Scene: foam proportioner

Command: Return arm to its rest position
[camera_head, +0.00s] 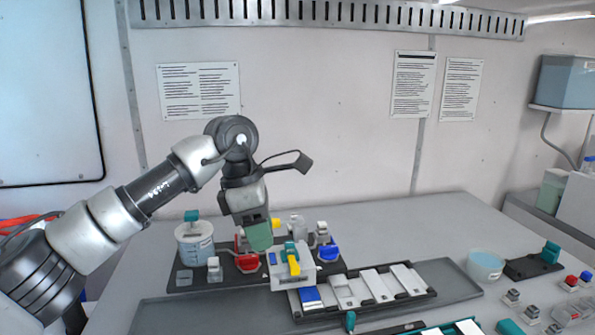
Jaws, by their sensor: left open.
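My left arm comes in from the left, bends at a raised elbow, and points down over the bench. My left gripper (258,238), with green at its tip, is open above the foam proportioner's dark base plate (212,284). My right gripper is out of view.
A clear beaker-like container (195,243) stands left on the plate, and a blue knob (328,253) is at its right. A tray (450,282) with white and blue slides lies in front. The rear bench surface (420,225) is clear.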

